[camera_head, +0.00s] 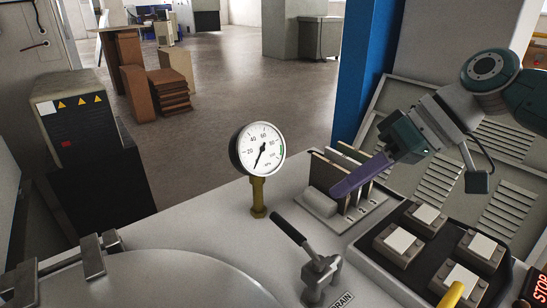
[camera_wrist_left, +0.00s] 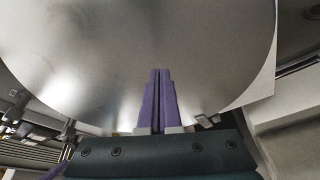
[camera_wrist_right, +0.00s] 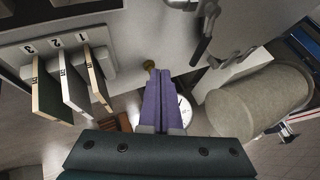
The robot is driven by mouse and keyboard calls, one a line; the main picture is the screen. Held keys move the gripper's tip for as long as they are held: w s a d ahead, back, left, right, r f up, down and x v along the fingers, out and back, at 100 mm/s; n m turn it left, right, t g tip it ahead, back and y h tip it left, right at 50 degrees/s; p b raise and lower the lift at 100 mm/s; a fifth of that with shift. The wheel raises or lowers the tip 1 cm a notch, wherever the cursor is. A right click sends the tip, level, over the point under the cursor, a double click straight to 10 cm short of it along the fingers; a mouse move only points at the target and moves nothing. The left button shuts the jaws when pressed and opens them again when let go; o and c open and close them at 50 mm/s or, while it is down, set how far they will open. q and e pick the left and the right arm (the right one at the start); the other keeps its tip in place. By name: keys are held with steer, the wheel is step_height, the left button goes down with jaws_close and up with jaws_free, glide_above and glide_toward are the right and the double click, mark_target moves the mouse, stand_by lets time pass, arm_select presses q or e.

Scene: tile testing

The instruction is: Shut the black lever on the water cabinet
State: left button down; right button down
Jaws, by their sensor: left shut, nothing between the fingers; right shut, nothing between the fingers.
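The black lever (camera_head: 289,229) is on a grey metal valve on the cabinet top (camera_head: 190,248), by a label reading DRAIN. Its handle slants up and to the left in the head view. The lever also shows at the top of the right wrist view (camera_wrist_right: 200,51). My right gripper (camera_head: 335,194) is shut and empty, above the cabinet near the slotted tile rack, apart from the lever. Its purple fingers also show in the right wrist view (camera_wrist_right: 164,73). My left gripper (camera_wrist_left: 160,72) is shut and empty over a round metal lid (camera_wrist_left: 100,50); the head view does not show it.
A pressure gauge (camera_head: 257,150) stands on a brass stem behind the lever. A numbered rack holding tiles (camera_head: 325,172) is under my right fingers. A black tray with several tiles (camera_head: 425,214) is to the right. The lid (camera_head: 150,285) fills the front left.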

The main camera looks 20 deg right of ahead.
arm_select(q)
steer(key=shift+a+r+p, duration=0.25)
steer(key=shift+r+p, duration=0.05)
steer(key=shift+r, duration=0.15)
arm_select(e)
steer(key=v, duration=0.5)
steer(key=shift+w+d+r, duration=0.1)
steer(key=shift+w+d, duration=0.1)
steer(key=shift+w, duration=0.15)
arm_select(q)
steer(key=shift+d, duration=0.15)
